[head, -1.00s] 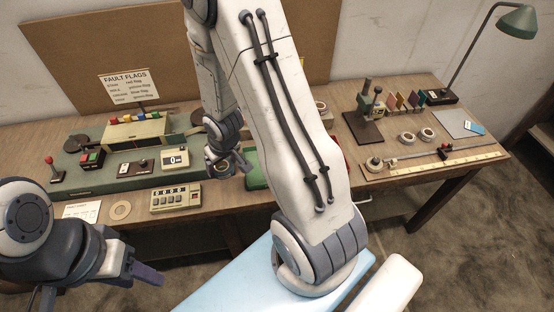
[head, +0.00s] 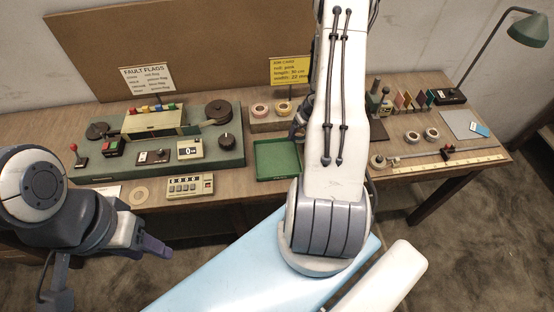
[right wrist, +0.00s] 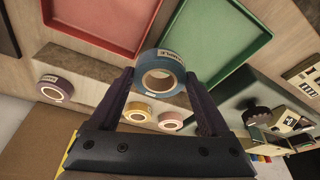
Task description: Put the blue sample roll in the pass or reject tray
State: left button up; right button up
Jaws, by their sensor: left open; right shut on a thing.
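My right gripper (right wrist: 158,80) is shut on the blue sample roll (right wrist: 179,72), held between the fingertips with its open hole facing the wrist camera. In the right wrist view the green tray (right wrist: 187,53) lies beyond the roll to the right, and the red tray (right wrist: 76,35) lies to the left. In the head view the green tray (head: 277,175) shows on the bench, left of my right arm. The blue roll and the red tray are hidden there. My right gripper (head: 298,128) is mostly covered by its arm. My left gripper (head: 155,245) is open and empty in front of the bench.
Other rolls stand behind the trays: purple (right wrist: 55,88), yellow (right wrist: 138,112) and pink (right wrist: 170,121). A yellow card (head: 290,71) stands behind them. The green winding machine (head: 160,150) and a counter box (head: 190,185) are at left. A ruler (head: 440,164) lies at right.

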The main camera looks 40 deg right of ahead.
jog(key=w+a+f+b, duration=0.1)
jog(key=a+b, duration=0.1)
jog(key=a+f+b, duration=0.2)
jog(key=a+b, duration=0.1)
jog(key=w+a+f+b, duration=0.1)
jog(key=a+f+b, duration=0.1)
jog(key=a, duration=0.1)
jog(key=shift+w+f, duration=0.1)
jog(key=shift+w, duration=0.2)
jog(key=shift+f+b, duration=1.9)
